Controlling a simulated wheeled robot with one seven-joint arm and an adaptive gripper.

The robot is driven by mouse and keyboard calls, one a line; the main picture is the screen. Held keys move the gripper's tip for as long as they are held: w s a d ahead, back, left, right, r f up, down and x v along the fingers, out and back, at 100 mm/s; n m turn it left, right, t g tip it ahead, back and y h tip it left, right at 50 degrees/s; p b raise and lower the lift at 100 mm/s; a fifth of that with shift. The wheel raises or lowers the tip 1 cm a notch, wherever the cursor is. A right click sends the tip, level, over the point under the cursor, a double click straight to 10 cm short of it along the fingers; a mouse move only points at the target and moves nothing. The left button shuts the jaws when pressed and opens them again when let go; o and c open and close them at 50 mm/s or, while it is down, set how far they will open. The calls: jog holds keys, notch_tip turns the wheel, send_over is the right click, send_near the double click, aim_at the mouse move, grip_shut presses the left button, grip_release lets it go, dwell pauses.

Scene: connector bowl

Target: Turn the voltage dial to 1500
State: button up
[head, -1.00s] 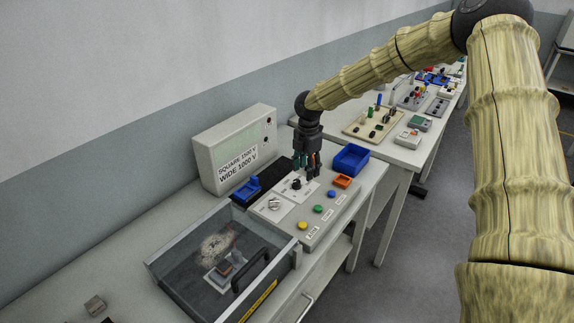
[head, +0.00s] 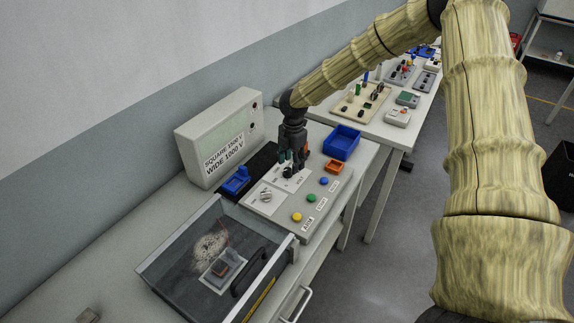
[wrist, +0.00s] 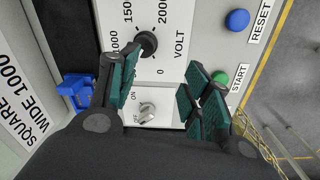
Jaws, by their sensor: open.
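The voltage dial is a black round knob (wrist: 147,43) on a white plate marked 0, 1000, 1500, 2000 and VOLT. It stands above the gap between my fingers in the wrist view, near the left finger's tip. Where its pointer stands is too small to tell. In the head view my gripper (head: 292,163) points down over the dial plate (head: 301,183) and largely hides the knob. My gripper, with its green-padded fingers (wrist: 163,85), is open and nothing is between the pads. Whether a finger touches the knob, I cannot tell.
An ON/OFF switch (wrist: 146,112) sits beside the dial plate. Blue (head: 324,181), green (head: 311,198) and yellow (head: 297,217) buttons line the panel. A grey box (head: 215,140) reads SQUARE 1500 V, WIDE 1000 V.

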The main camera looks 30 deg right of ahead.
aim_at(287, 169)
jog(key=shift+f, duration=0.15)
jog(key=w+f, duration=0.1)
jog(key=f, duration=0.1)
jog(key=w+f, duration=0.2)
jog(key=w+f+p, duration=0.1)
jog(key=f, duration=0.1)
jog(key=shift+w, duration=0.3)
jog(key=shift+s+d+r, duration=0.1)
jog(key=shift+s+r, duration=0.25)
jog(key=shift+s, duration=0.35)
jog(key=shift+s+d+r, duration=0.1)
jog(key=shift+s+r, duration=0.25)
jog(key=shift+s, duration=0.3)
jog(key=shift+s+r, duration=0.1)
jog(key=shift+c, duration=1.3)
jog(key=shift+w+a+f, duration=0.25)
jog(key=shift+w+f, duration=0.4)
jog(key=shift+w, duration=0.1)
jog(key=c, duration=0.7)
jog(key=shift+d+r, duration=0.1)
jog(key=shift+c, duration=0.4)
